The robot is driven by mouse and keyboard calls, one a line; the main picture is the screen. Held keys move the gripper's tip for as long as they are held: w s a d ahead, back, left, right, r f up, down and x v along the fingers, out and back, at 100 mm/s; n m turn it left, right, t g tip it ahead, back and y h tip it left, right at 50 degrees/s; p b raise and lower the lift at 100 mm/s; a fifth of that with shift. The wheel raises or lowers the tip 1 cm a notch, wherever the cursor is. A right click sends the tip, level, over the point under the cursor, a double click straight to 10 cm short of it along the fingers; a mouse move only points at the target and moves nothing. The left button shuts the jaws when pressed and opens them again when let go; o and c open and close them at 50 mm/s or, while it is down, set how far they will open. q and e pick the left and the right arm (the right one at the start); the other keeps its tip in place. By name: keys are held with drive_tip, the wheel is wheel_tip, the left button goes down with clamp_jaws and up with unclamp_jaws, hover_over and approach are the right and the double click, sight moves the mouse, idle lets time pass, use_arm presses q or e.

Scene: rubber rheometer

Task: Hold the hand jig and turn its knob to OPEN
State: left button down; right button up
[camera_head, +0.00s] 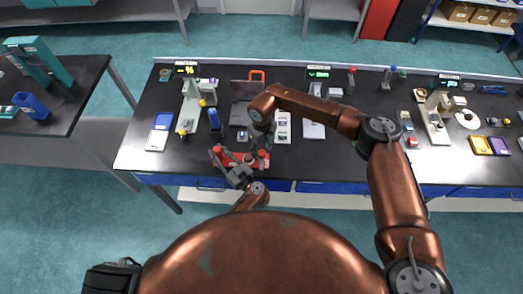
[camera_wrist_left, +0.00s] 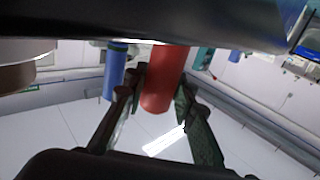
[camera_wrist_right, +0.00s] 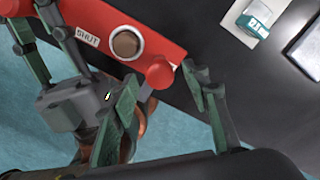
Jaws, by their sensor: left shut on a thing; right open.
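The hand jig (camera_head: 240,159) is a red bar held above the front edge of the black bench. The right wrist view shows its red body (camera_wrist_right: 178,40), a "SHUT" label (camera_wrist_right: 87,37) and a round brown knob (camera_wrist_right: 127,43). A red post (camera_wrist_right: 160,73) stands out at its near end. My left gripper (camera_head: 224,160) is shut on the jig, around a red cylindrical part (camera_wrist_left: 163,80) in the left wrist view. My right gripper (camera_head: 265,148) is open over the jig's right end. Its fingers (camera_wrist_right: 165,88) are spread near the red post; I cannot tell whether they touch it.
Behind the jig are a dark upright panel (camera_head: 243,112), a blue bottle (camera_head: 214,119) and a white card with pictures (camera_head: 283,126). Instruments stand left (camera_head: 192,105) and right (camera_head: 433,115).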

sight(262, 152)
wheel_tip(262, 152, up, 11)
drive_tip(key=shift+r, duration=0.15)
idle(0.4)
use_arm(q)
drive_tip(key=c, duration=1.5)
unclamp_jaws()
